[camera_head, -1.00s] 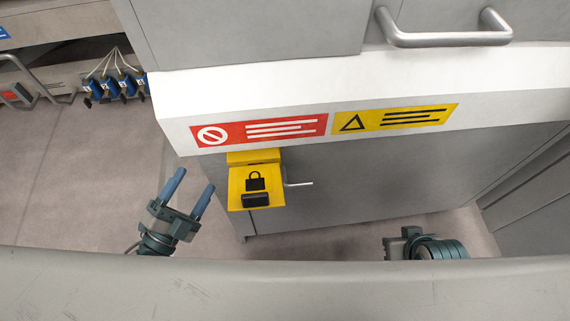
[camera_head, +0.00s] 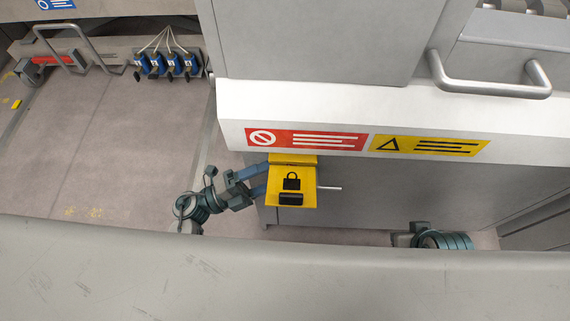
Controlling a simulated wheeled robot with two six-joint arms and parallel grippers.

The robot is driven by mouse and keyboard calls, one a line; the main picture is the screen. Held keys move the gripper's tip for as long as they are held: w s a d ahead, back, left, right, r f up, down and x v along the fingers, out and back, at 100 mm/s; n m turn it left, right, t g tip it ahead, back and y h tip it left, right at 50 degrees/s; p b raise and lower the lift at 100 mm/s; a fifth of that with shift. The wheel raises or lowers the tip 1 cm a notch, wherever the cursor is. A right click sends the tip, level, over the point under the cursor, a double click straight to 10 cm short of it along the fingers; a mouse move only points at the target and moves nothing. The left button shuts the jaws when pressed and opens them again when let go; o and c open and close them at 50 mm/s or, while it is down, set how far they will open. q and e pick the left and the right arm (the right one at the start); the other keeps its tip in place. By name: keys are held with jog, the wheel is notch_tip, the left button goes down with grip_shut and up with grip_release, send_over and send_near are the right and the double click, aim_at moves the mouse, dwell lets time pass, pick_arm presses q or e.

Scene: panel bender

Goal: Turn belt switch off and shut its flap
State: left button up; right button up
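A yellow flap (camera_head: 291,186) with a black padlock mark hangs below a yellow top strip (camera_head: 293,160) on the grey cabinet front. A thin metal rod (camera_head: 331,188) sticks out to the right from behind the flap. No switch knob shows; I cannot tell how the switch is set or how far the flap stands open. My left gripper (camera_head: 262,179) points right, its two blue fingers apart, one above the other. The fingertips reach the flap's left edge; I cannot tell if they touch it. My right gripper (camera_head: 405,240) shows only in part at lower right, its fingers hidden.
A white ledge with a red sign (camera_head: 305,139) and a yellow warning sign (camera_head: 430,146) overhangs the flap. A metal handle (camera_head: 490,88) is above. Blue connectors (camera_head: 165,65) are at upper left. Open floor (camera_head: 120,150) lies left. A grey surface (camera_head: 300,280) fills the foreground.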

pick_arm(q)
jog(key=x, duration=0.5)
jog(key=shift+w, duration=0.1)
pick_arm(e)
jog(key=shift+s+d+r+g, duration=0.2)
jog(key=shift+s+r+g, duration=0.1)
jog(key=shift+s+r, duration=0.05)
